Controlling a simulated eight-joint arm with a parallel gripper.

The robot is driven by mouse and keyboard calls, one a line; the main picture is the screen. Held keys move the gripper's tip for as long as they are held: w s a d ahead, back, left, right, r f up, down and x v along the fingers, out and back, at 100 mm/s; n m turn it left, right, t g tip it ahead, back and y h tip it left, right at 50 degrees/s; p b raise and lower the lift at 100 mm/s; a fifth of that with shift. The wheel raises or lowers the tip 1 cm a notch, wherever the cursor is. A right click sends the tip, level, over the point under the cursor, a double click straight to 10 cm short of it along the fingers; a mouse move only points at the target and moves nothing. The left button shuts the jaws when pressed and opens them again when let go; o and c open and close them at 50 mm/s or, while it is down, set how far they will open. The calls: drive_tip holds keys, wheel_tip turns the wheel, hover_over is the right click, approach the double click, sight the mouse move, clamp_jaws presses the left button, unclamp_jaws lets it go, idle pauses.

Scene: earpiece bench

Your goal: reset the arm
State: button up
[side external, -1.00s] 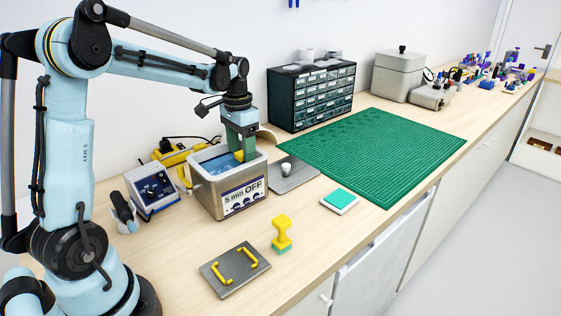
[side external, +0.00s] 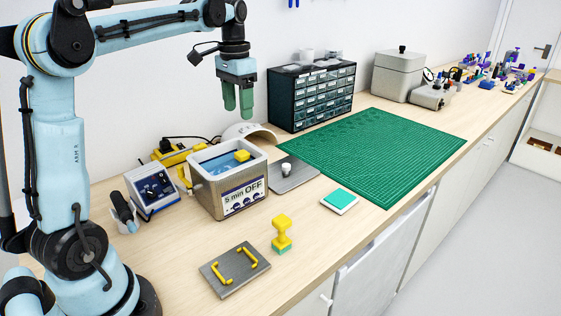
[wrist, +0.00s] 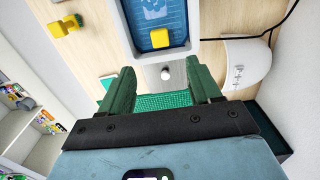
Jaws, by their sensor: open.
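My gripper (side external: 238,98) has two green fingers pointing down and stands raised in the air, above and behind the ultrasonic bath. The fingers are apart with nothing between them, which the wrist view (wrist: 160,92) also shows. The bath (side external: 228,199) is a metal tank with a "5 min OFF" panel. A yellow block (side external: 242,156) sits in the bath at its back right. The block also shows in the wrist view (wrist: 159,38), clear of my fingers.
A metal lid with yellow handles (side external: 235,270), a yellow stamp-like tool (side external: 282,232) and a teal pad (side external: 340,200) lie in front. A drawer cabinet (side external: 312,95) stands behind right. A green mat (side external: 385,150) is mostly bare. A blue control box (side external: 152,190) is left of the bath.

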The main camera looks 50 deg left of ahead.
drive_tip(key=s+d+f+t, duration=0.3)
drive_tip(key=s+d+f, duration=0.1)
drive_tip(key=d, duration=0.4)
drive_tip(key=s+d+f+t, duration=0.4)
drive_tip(key=s+d+f, duration=0.1)
drive_tip(key=d, duration=0.4)
drive_tip(key=shift+s, duration=0.65)
